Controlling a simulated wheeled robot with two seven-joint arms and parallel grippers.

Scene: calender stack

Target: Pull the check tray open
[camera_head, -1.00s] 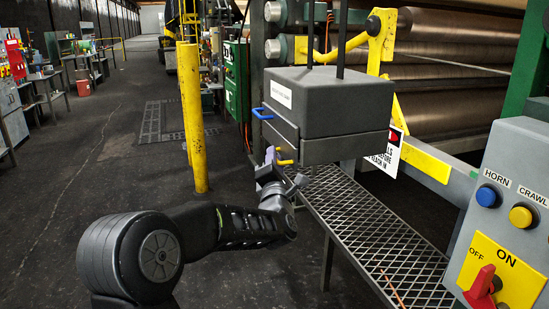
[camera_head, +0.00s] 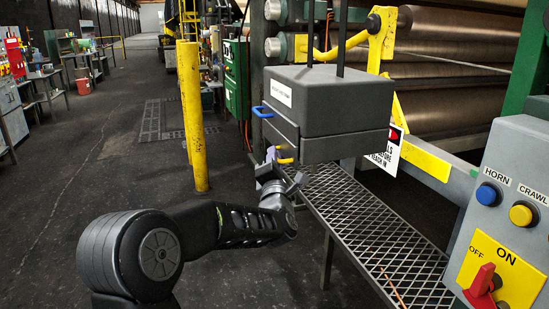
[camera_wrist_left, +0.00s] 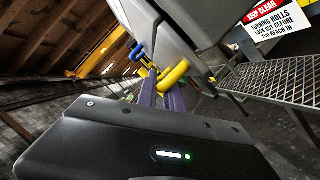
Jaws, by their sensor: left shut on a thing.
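A dark grey box (camera_head: 335,95) hangs on two rods in the head view. A blue handle (camera_head: 262,112) sticks out of its left side, with a yellow handle (camera_head: 285,160) lower down. I cannot tell for certain which part is the check tray. My left gripper (camera_head: 271,158) is at the yellow handle, its fingers shut on it. In the left wrist view the yellow handle (camera_wrist_left: 174,74) lies at the tips of my purple fingers (camera_wrist_left: 162,88), and the blue handle (camera_wrist_left: 137,53) shows just beyond. The fingers partly hide the yellow handle. My right gripper is out of view.
A metal grating walkway (camera_head: 375,235) runs below the box. A yellow post (camera_head: 193,115) stands to the left, with open floor (camera_head: 75,180) beyond. Large rolls (camera_head: 460,60) are behind, and a control panel (camera_head: 515,215) stands at the right.

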